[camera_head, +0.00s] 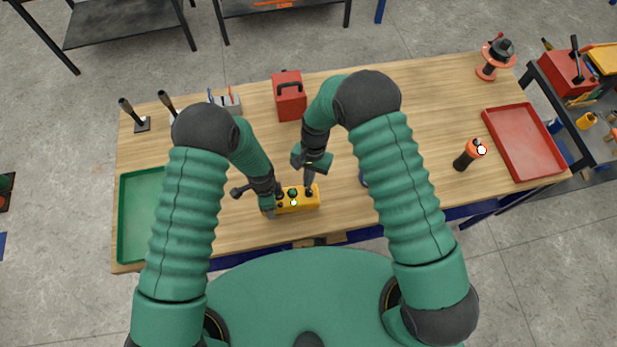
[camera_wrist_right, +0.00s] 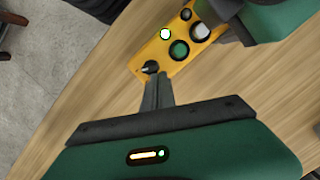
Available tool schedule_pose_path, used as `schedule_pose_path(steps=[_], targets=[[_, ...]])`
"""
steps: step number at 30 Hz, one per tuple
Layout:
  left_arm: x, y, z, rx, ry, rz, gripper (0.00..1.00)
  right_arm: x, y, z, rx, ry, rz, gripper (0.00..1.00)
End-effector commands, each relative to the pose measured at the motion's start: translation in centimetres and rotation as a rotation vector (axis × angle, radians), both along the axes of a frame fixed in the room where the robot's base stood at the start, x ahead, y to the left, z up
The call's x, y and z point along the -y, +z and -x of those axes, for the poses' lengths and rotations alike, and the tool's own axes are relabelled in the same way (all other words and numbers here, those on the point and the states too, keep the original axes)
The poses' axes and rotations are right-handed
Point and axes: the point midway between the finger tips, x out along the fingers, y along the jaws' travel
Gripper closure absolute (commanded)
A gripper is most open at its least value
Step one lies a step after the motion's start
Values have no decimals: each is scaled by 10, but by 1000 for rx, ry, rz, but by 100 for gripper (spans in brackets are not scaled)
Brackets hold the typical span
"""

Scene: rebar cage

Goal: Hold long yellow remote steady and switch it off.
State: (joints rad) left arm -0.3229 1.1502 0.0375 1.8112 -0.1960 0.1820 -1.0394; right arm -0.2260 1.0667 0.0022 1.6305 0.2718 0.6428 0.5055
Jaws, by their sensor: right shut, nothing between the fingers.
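The long yellow remote (camera_head: 303,205) lies on the wooden table near its front edge, in the middle. In the right wrist view the remote (camera_wrist_right: 152,52) shows a black knob (camera_wrist_right: 150,67), a white round spot, a green button (camera_wrist_right: 179,49) and other controls. My left gripper (camera_head: 272,205) is at the remote's left end; whether its fingers are closed around it is hidden. My right gripper (camera_head: 309,184) is shut and empty, its fingertips at the remote's right end. In the wrist view the right fingertips (camera_wrist_right: 155,82) are close beside the black knob; I cannot tell whether they touch it.
A red toolbox (camera_head: 290,98) stands behind the remote. A green tray (camera_head: 138,220) lies at the left, a red tray (camera_head: 522,142) at the right. The table between toolbox and red tray is mostly clear.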

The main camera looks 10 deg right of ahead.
Motion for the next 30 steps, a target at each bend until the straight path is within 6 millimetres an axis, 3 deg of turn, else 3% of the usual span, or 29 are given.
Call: schedule_pose_path(steps=[17, 30], targets=[[1, 0, -1, 3, 3, 2, 98, -8, 0, 7, -6, 161, -2, 100], [0, 1, -3, 6, 6, 2, 98, -15, -1, 11, -12, 546, -3, 100]])
